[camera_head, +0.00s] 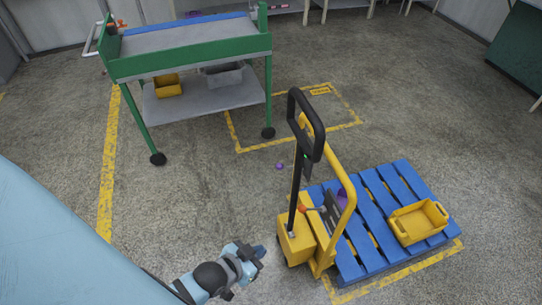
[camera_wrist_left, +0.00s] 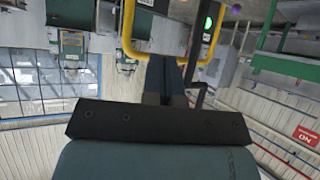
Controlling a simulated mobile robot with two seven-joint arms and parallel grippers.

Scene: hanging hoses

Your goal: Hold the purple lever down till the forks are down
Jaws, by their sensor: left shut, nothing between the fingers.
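A yellow pallet truck (camera_head: 296,240) with a black handle (camera_head: 306,125) stands at the blue pallet (camera_head: 375,215). Its forks are hidden under the pallet. A purple part (camera_head: 342,194) shows behind the truck's yellow frame; I cannot tell if it is the lever's end. An orange-tipped lever (camera_head: 303,209) sits near the mast. My left gripper (camera_head: 260,252) is shut and empty, left of the truck's base. In the left wrist view its closed fingers (camera_wrist_left: 168,82) point toward the truck's yellow frame (camera_wrist_left: 128,40), with a purple round thing (camera_wrist_left: 235,9) beyond.
A yellow crate (camera_head: 418,221) rests on the pallet. A small purple ball (camera_head: 279,166) shows against the floor left of the handle. A green wheeled cart (camera_head: 190,65) stands at the back left. Floor between cart and truck is mostly clear, with yellow marking lines.

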